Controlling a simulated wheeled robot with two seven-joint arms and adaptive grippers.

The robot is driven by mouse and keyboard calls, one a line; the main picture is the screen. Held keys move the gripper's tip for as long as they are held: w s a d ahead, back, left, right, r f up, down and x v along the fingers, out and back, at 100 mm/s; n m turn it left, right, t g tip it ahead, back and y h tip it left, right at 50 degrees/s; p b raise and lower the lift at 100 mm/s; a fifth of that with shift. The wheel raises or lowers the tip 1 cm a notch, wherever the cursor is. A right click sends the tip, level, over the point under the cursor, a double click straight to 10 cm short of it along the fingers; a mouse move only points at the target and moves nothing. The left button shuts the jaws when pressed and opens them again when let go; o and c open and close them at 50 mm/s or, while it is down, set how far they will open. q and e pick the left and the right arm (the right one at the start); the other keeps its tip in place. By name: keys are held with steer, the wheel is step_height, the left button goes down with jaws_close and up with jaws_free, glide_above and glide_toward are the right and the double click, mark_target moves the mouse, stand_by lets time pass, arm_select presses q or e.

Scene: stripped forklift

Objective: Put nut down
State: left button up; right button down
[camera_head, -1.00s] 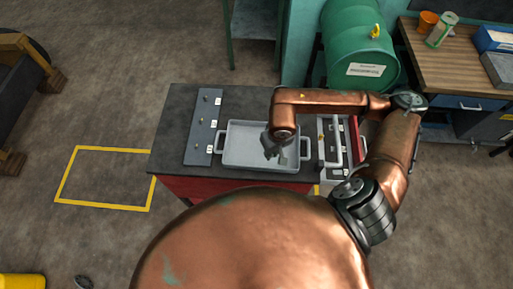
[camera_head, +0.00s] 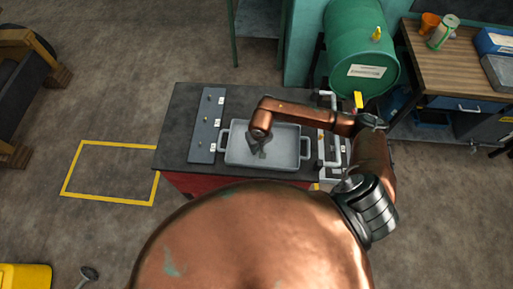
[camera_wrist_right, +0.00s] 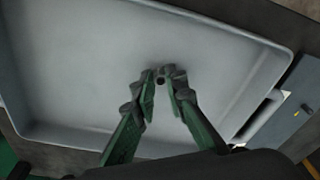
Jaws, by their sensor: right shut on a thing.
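The nut (camera_wrist_right: 160,81) is a small dark ring between the fingertips in the right wrist view. My right gripper (camera_wrist_right: 161,75) is shut on it, over the grey tray (camera_wrist_right: 80,60). In the head view my right gripper (camera_head: 253,158) is above the left-centre part of the tray (camera_head: 292,147), pointing down. The nut is too small to make out there. I cannot tell the exact height of the nut above the tray floor. The tray floor looks empty where it shows. My left gripper is not in view.
The tray stands on a dark-topped bench (camera_head: 178,135). A blue-grey board (camera_head: 206,130) with several small brass pegs and white labels lies left of it. White handled equipment (camera_head: 327,150) stands to the right. A green drum (camera_head: 360,50) is behind.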

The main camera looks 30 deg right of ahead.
steer(key=shift+f+b, duration=0.2)
steer(key=shift+b, duration=0.1)
steer(key=c, duration=2)
jaws_free()
steer(key=shift+r, duration=0.1)
steer(key=shift+o, duration=0.2)
steer(key=shift+r+p, duration=0.3)
steer(key=shift+r, duration=0.05)
step_height(320, 180, up, 12)
steer(key=s+b, duration=0.1)
steer(key=b, duration=0.1)
steer(key=shift+s+f+b, duration=0.25)
steer(key=shift+b, duration=0.15)
